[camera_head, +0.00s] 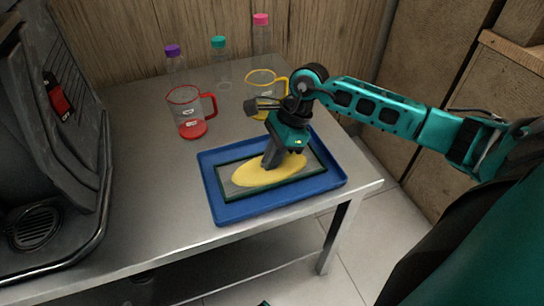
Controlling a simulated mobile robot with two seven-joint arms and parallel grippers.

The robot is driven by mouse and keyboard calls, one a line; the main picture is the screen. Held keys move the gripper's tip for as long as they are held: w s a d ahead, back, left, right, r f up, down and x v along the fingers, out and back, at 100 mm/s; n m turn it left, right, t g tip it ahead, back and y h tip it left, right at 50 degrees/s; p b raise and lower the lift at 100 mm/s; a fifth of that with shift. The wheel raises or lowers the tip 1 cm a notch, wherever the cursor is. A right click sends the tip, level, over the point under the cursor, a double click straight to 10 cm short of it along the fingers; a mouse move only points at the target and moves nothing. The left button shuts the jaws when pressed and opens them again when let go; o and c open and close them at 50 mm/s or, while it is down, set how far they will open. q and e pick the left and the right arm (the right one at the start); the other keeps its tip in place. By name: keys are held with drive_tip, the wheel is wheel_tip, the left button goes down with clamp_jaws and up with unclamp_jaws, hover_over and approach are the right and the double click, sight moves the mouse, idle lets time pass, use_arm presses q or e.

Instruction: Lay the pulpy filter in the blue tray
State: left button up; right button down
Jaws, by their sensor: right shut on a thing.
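The pulpy filter (240,178) is a flat rectangular panel with a dark green frame and a yellow pulp patch. It lies inside the blue tray (236,209), within its rim, and looks flat or nearly so. The tray is on the metal table near its front right edge. My right gripper (270,162) reaches in from the right, points down and is shut on the filter. Its fingers cover part of the filter, so the exact grip point is hidden. My left gripper is not in view.
A red-rimmed jug (190,112) and a yellow-rimmed jug (262,82) stand behind the tray. Bottles with purple (172,50), teal (218,42) and pink (261,20) caps stand at the back. The dark juicer machine (50,150) fills the left. The table (140,200) is clear left of the tray.

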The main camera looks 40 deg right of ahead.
drive_tip(key=shift+f, duration=0.15)
drive_tip(key=c, duration=1.3)
unclamp_jaws()
drive_tip(key=shift+o, duration=0.2)
drive_tip(key=shift+d+r, duration=0.15)
drive_tip(key=shift+r, duration=0.35)
drive_tip(key=p+v, duration=0.2)
drive_tip(key=v, duration=0.9)
drive_tip(key=shift+r, duration=0.15)
drive_tip(key=shift+s, duration=0.1)
